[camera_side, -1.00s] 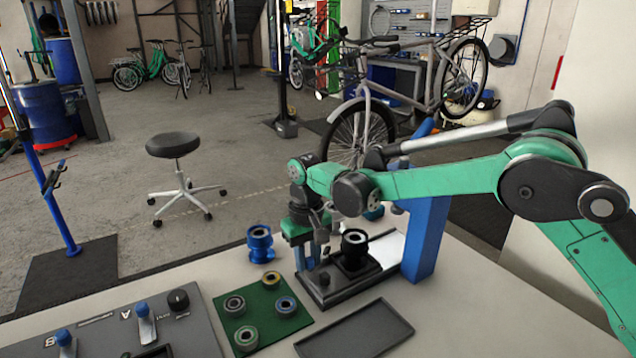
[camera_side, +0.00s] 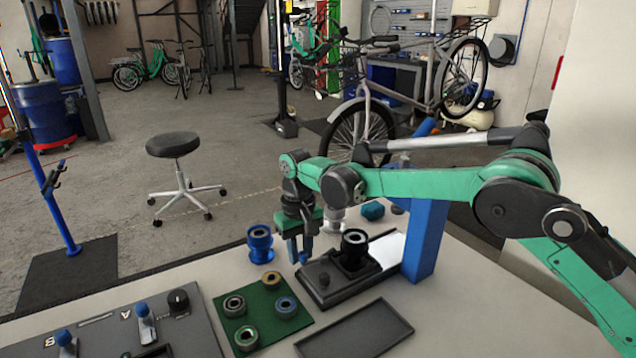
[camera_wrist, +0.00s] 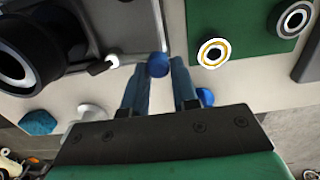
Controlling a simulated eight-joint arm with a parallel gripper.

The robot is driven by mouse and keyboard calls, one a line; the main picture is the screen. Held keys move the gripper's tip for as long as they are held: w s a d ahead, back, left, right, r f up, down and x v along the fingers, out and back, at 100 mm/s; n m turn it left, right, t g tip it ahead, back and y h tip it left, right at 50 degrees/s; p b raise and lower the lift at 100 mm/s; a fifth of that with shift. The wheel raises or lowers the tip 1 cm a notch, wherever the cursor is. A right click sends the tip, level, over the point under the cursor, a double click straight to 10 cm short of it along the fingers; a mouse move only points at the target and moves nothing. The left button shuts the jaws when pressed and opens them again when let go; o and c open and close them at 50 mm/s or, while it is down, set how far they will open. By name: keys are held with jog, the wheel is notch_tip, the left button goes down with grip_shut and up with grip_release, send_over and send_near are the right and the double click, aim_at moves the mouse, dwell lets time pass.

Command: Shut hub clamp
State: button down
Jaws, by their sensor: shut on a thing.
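The hub clamp (camera_side: 330,281) is a dark base plate on the bench. A black hub (camera_side: 354,243) stands upright in it; it also shows in the wrist view (camera_wrist: 22,62). My gripper (camera_side: 299,255) is low beside the clamp's left end, fingers pointing down. In the wrist view my blue fingers (camera_wrist: 160,80) are closed about a round blue knob (camera_wrist: 157,66) at the clamp's edge, which looks like the clamp's lever end. A short dark pin with a white tip (camera_wrist: 110,61) sits near it. The fingers hide how the knob joins the clamp.
A blue hub (camera_side: 260,244) stands left of my gripper. A green mat (camera_side: 262,312) with several bearing rings lies in front. An empty dark tray (camera_side: 355,330) is at front right, a blue post (camera_side: 427,240) behind right, and a control panel (camera_side: 190,340) at front left.

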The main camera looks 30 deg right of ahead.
jog(key=shift+w+a+f, duration=0.1)
jog(key=shift+w+f, duration=0.05)
jog(key=shift+w, duration=0.25)
jog(key=shift+w+a, duration=0.15)
jog(key=shift+w, duration=0.35)
jog(key=shift+w+a, duration=0.25)
jog(key=shift+w, duration=0.35)
jog(key=c, duration=0.8)
grip_release()
jog(key=shift+r, duration=2.3)
